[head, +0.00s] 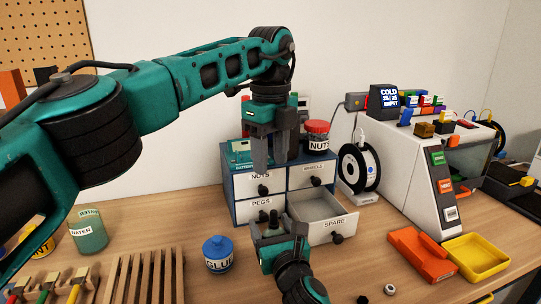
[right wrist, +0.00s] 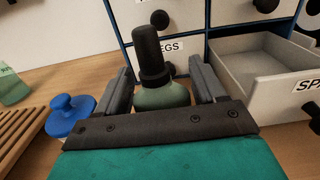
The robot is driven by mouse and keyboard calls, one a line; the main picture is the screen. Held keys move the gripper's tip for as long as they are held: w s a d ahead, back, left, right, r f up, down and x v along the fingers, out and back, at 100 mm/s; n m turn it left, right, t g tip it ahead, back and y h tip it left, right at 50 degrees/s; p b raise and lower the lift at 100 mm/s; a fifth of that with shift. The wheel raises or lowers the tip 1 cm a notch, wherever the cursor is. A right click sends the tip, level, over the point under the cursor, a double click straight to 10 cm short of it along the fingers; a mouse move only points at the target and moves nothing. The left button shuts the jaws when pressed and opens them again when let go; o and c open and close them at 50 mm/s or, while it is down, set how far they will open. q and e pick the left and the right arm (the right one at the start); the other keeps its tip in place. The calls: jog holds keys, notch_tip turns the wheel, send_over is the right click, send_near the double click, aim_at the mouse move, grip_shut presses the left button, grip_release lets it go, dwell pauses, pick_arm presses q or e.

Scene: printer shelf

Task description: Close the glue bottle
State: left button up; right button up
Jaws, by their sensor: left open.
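A jar marked GLUE (head: 219,264) stands on the table left of my right gripper, with a blue knobbed lid (head: 216,244) on top. The lid also shows at the left of the right wrist view (right wrist: 70,114); I cannot tell how tightly it sits. My right gripper (head: 280,238) is low in front of the drawers, its fingers apart on either side of a green bottle with a black cap (right wrist: 152,62). The bottle's lower part is hidden by the gripper. My left gripper (head: 276,150) is open, pointing down in front of the drawer cabinet's top.
The drawer cabinet (head: 240,212) has its SPARE drawer (head: 333,232) pulled out, close to my right gripper. A slatted wooden rack (head: 147,275) and a water jar (head: 88,232) are at left. Orange (head: 420,255) and yellow (head: 476,258) trays lie at right.

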jog(key=o, duration=0.3)
jog(key=shift+s+d, duration=0.2)
jog(key=shift+s, duration=0.3)
jog(key=p+v, duration=0.1)
jog(key=v, duration=0.9)
jog(key=shift+s+p, duration=0.3)
jog(key=shift+p, duration=0.05)
jog(key=shift+s+d+r, duration=0.1)
jog(key=shift+s+d, duration=0.15)
jog(key=shift+s, duration=0.35)
